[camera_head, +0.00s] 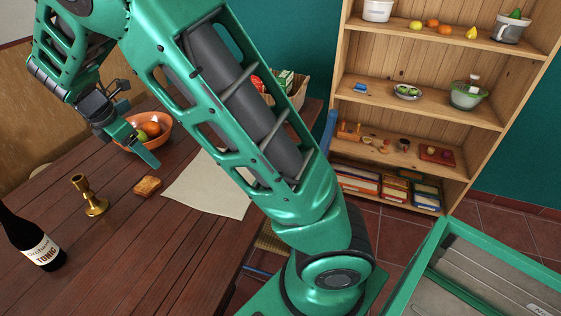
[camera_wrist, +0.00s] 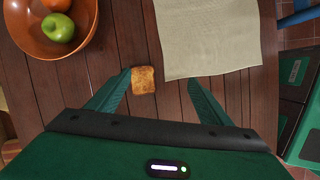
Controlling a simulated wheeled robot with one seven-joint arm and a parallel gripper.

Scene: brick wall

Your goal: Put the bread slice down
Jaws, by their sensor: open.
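The bread slice (camera_head: 147,186) is a small brown toasted square lying on the dark wooden table between the candlestick and the cloth. In the wrist view the bread slice (camera_wrist: 144,80) lies flat on the boards, near the left fingertip and left of the middle of the gap. My gripper (camera_head: 128,148) is open, and in the head view it is above the table near the fruit bowl. In the wrist view both fingers of my gripper (camera_wrist: 159,78) are spread wide with nothing held. The left fingertip appears close to the bread; I cannot tell whether they touch.
A terracotta bowl (camera_head: 165,127) of fruit stands behind the bread. A beige cloth (camera_head: 205,188) lies to its right. A brass candlestick (camera_head: 91,205) and a dark tonic bottle (camera_head: 32,243) stand to the left. The table's front (camera_head: 150,265) is clear. A wooden shelf (camera_head: 420,115) stands at right.

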